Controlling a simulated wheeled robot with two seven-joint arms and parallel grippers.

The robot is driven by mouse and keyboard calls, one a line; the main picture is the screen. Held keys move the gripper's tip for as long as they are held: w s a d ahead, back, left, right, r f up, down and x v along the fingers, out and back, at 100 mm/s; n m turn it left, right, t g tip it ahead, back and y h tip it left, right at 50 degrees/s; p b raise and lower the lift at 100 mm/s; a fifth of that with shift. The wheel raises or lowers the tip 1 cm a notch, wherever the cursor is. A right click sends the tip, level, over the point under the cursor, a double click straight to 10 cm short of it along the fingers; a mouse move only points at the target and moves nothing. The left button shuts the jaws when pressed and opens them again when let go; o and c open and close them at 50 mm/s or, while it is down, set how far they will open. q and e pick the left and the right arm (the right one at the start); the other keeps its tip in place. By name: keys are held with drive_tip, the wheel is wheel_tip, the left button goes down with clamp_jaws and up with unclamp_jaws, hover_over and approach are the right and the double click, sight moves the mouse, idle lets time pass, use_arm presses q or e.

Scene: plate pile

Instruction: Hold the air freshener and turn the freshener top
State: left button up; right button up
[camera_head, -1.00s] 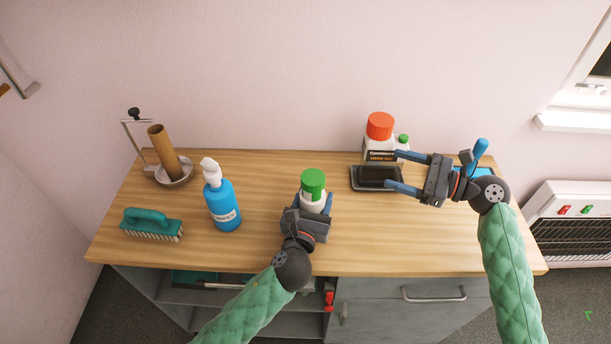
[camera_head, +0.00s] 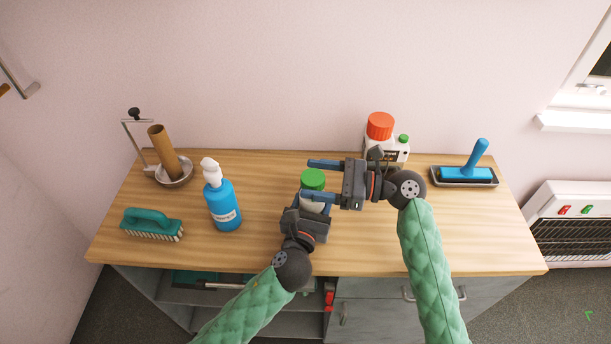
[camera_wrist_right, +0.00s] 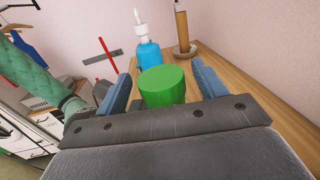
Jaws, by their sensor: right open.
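The air freshener is a small white bottle (camera_head: 312,203) with a green top (camera_head: 313,179), upright at the middle of the counter. My left gripper (camera_head: 314,200) is around its white body from the front and looks shut on it; the contact is partly hidden. My right gripper (camera_head: 308,180) comes from the right, open, with one finger behind the green top and one in front. In the right wrist view the green top (camera_wrist_right: 163,87) stands between the two blue fingers with gaps on both sides. The right gripper holds nothing.
A blue pump bottle (camera_head: 223,205), a green brush (camera_head: 152,224) and a holder with a brown roll (camera_head: 164,153) stand left on the wooden counter (camera_head: 260,170). A blue-handled tool (camera_head: 474,160) lies at right.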

drive_tip(key=shift+w+a, duration=0.15)
drive_tip(key=shift+a, duration=0.55)
drive_tip(key=shift+w+a, duration=0.1)
drive_tip(key=shift+a, duration=0.55)
drive_tip(key=c, duration=1)
drive_tip(key=shift+m+t, duration=0.3)
drive_tip(key=m+t+h, duration=0.1)
drive_tip(key=m+t, duration=0.1)
drive_tip(key=t, duration=0.1)
drive_tip(key=m+t+h, duration=0.1)
drive_tip(key=m+t, duration=0.1)
drive_tip(key=shift+w+d+t, duration=0.1)
drive_tip(key=shift+w+t, duration=0.1)
drive_tip(key=shift+t, duration=0.2)
drive_tip(key=shift+w+m+t+h, duration=0.2)
drive_tip(key=shift+m+t+h, duration=1.1)
drive_tip(key=shift+t, duration=0.3)
drive_tip(key=shift+d+t+h, duration=0.15)
drive_tip(key=shift+t+h, duration=0.15)
drive_tip(key=shift+t, duration=0.1)
